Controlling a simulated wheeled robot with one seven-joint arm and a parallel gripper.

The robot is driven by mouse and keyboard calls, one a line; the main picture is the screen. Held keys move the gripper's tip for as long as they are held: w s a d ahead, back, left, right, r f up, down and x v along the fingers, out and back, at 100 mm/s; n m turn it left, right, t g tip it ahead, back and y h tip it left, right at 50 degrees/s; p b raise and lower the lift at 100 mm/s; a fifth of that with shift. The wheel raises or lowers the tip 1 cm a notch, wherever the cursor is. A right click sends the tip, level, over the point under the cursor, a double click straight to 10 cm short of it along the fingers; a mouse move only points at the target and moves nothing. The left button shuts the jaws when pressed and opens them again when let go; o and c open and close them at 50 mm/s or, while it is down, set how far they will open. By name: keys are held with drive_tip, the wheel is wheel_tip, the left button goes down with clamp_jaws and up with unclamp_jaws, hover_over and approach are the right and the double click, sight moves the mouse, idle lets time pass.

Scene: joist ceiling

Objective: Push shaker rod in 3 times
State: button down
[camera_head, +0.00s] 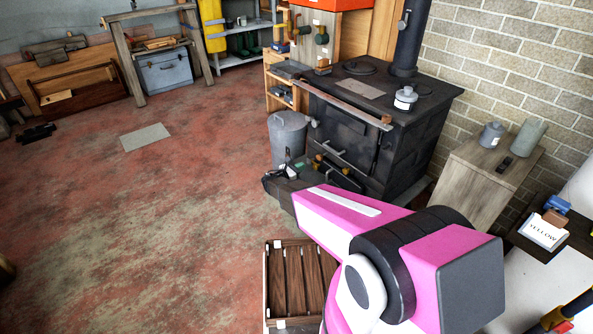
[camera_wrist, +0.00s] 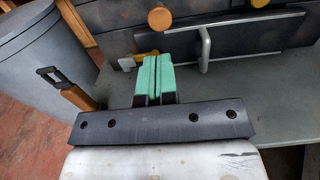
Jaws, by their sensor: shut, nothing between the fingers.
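The black stove (camera_head: 350,130) stands against the brick wall in the head view. Its lower front has wooden knobs (camera_head: 320,160), and a round wooden knob (camera_wrist: 160,18) and a metal loop handle (camera_wrist: 204,48) show close up in the wrist view. My gripper (camera_wrist: 160,58) has its green fingers together, empty, in front of the stove's lower front. I cannot tell which part is the shaker rod, or whether the fingers touch anything.
A grey metal bin (camera_head: 287,137) stands left of the stove. A wooden-handled tool (camera_wrist: 75,92) lies left of my fingers in the wrist view. A slatted wooden crate (camera_head: 282,318) is on the floor nearer me. The red floor to the left is mostly clear.

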sight(318, 158)
drive_tip(key=x, duration=0.9)
drive_tip(key=shift+x, duration=1.6)
drive_tip(key=shift+a, duration=0.15)
drive_tip(key=v, duration=1.4)
drive_tip(key=shift+s, duration=0.15)
